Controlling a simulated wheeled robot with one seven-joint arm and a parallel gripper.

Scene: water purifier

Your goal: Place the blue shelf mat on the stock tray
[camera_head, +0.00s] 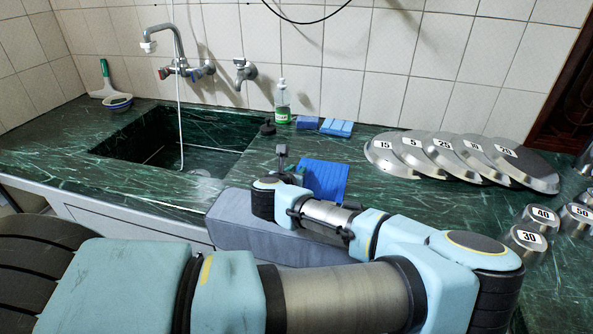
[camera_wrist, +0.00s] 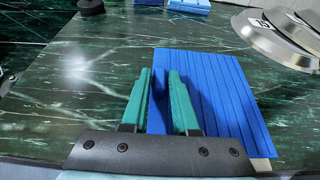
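The blue shelf mat (camera_head: 325,178) is a flat, ribbed sheet lying on the green marble counter, near its front edge. In the wrist view the mat (camera_wrist: 215,95) fills the area right of centre. My gripper (camera_wrist: 161,74) has two teal fingers with a gap between them. The fingers are over the mat's left edge, and blue shows in the gap; I cannot tell whether they touch the mat. In the head view my gripper (camera_head: 282,158) is small, left of the mat, and partly hidden by my arm. I cannot identify a stock tray in either view.
A sink (camera_head: 175,140) is at left. A soap bottle (camera_head: 283,102) and blue sponges (camera_head: 337,127) stand at the back. Overlapping numbered metal discs (camera_head: 455,157) lie at right, with numbered metal weights (camera_head: 528,243) nearer. A grey-blue block (camera_head: 235,222) is before the counter.

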